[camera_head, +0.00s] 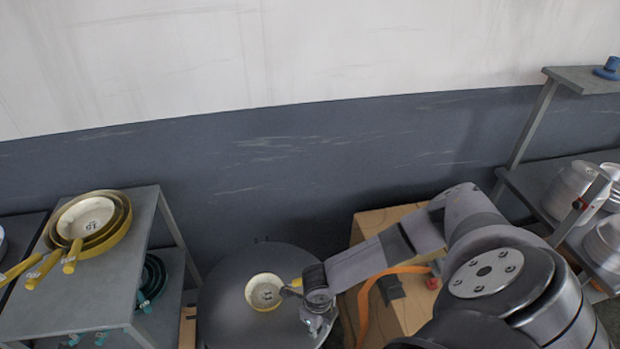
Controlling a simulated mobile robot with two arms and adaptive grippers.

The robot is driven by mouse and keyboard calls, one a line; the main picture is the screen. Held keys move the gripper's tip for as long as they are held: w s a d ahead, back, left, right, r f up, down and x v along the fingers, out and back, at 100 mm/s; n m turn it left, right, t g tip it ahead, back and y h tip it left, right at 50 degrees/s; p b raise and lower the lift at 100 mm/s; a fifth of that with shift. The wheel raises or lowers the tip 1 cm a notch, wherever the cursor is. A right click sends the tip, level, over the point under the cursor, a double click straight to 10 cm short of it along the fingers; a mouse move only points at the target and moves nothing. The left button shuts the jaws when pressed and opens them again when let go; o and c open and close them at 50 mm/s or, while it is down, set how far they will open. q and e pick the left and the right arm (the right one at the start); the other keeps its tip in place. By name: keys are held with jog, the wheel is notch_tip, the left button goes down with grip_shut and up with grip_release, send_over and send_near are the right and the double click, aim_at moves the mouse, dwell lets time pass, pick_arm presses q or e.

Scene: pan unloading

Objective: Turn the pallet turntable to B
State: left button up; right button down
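The dark round turntable (225,300) stands at the lower middle, partly cut off by the bottom edge. A small yellow pan with a cream inside (264,291) lies on it, its handle pointing right toward my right gripper. My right arm reaches in from the right, and its gripper (316,312) is over the turntable's right side, close to the pan's handle. I cannot tell whether its fingers touch the handle or the turntable, or whether they are open. No letter marking on the turntable can be made out. My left gripper is not in view.
A grey shelf table (40,311) at left holds nested yellow pans (88,217), with dark green pans (152,277) below. A wooden box (380,222) with an orange strap (365,310) stands behind my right arm. A rack (530,185) with metal pots (568,190) is at right.

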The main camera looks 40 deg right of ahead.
jog(key=shift+w+d, duration=0.1)
jog(key=shift+d, duration=0.2)
dwell(0.4)
jog(key=c, duration=1.4)
grip_release()
jog(key=shift+o, duration=0.2)
notch_tip(320, 180, up, 12)
